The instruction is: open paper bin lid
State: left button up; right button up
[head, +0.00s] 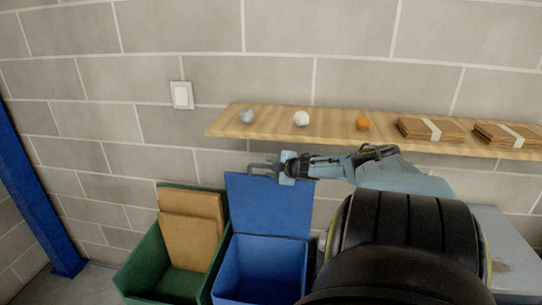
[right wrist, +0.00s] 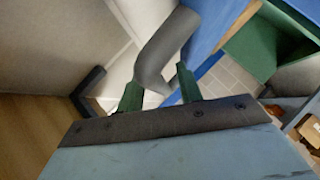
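A blue bin (head: 262,268) stands on the floor below the shelf, with its blue lid (head: 268,205) raised upright at the back, near the wall. The bin's opening faces up and its inside shows. No label is readable. My right gripper (head: 262,168) is at the lid's upper edge, pointing left; I cannot tell whether it touches the lid. In the right wrist view its two green fingers (right wrist: 158,92) are apart. A grey curved piece (right wrist: 165,48) shows beyond and between them, not clearly held. A blue surface shows at upper right there. My left gripper is not in view.
A green bin (head: 139,274) with cardboard pieces (head: 190,238) stands left of the blue bin. A wooden shelf (head: 275,130) above carries small balls and flat cardboard bundles (head: 430,130). A blue post (head: 35,190) stands at far left. A grey surface (head: 508,245) is at right.

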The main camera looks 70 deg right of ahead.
jog(key=shift+a, duration=0.1)
jog(key=shift+s+a+r+p, duration=0.15)
jog(key=shift+p, duration=0.35)
jog(key=p+v, duration=0.9)
jog(key=v, duration=0.3)
jog(key=shift+s+r, duration=0.2)
jog(key=shift+s, duration=0.15)
jog(key=shift+a, duration=0.1)
